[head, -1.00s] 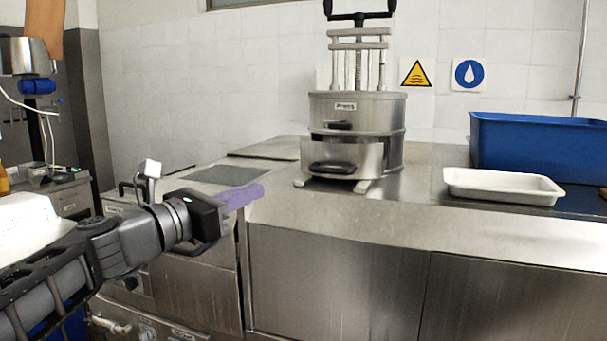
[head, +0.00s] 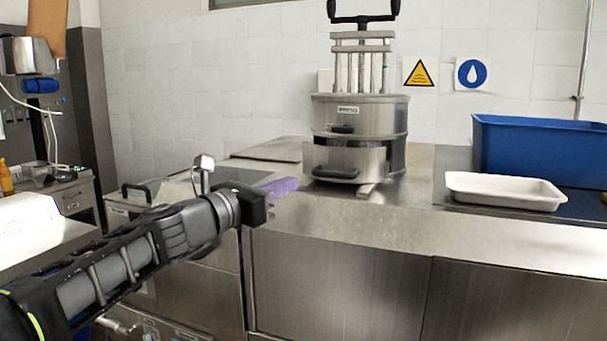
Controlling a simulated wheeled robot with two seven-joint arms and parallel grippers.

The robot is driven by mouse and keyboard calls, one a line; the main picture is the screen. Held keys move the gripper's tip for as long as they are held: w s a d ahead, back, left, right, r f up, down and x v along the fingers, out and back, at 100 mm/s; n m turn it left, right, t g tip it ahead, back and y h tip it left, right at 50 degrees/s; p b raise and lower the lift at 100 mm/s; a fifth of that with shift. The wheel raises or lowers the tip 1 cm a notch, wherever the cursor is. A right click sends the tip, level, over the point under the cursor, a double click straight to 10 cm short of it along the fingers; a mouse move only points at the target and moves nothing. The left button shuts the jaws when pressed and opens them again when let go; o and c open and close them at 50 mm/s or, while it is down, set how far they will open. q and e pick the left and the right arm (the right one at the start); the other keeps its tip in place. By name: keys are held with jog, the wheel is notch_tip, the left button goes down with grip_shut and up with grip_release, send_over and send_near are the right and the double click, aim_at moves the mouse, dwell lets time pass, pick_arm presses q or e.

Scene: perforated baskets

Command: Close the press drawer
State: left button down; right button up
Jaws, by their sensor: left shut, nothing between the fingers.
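The press (head: 359,115) is a round steel body with a black T-handle and several upright rods, standing on the steel counter. Its drawer (head: 348,160) is at the lower front, with a black handle (head: 335,173), and its curved front sticks out from the body. A dark gap shows at the drawer's right side. My left gripper (head: 290,187) has purple fingers that are shut and empty. It is to the left of the drawer and a little lower in the picture, apart from it. My right gripper is not in view.
A white tray (head: 505,199) lies on the counter to the right, in front of a blue bin (head: 540,151). The counter top (head: 390,215) in front of the press is clear. A pan-like thing with a black handle (head: 136,188) stands at the left.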

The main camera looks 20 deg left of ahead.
aim_at(312, 173)
pick_arm(q)
jog(key=p+x, duration=0.1)
jog(key=x, duration=0.4)
jog(key=shift+w+d, duration=0.15)
jog(key=shift+w, duration=0.15)
jog(key=w+p, duration=0.1)
jog(key=w, duration=0.3)
jog(key=shift+d+r+p, duration=0.1)
jog(key=shift+d+p, duration=0.05)
jog(key=shift+p, duration=0.2)
jog(key=shift+w, duration=0.35)
jog(key=shift+s, duration=0.15)
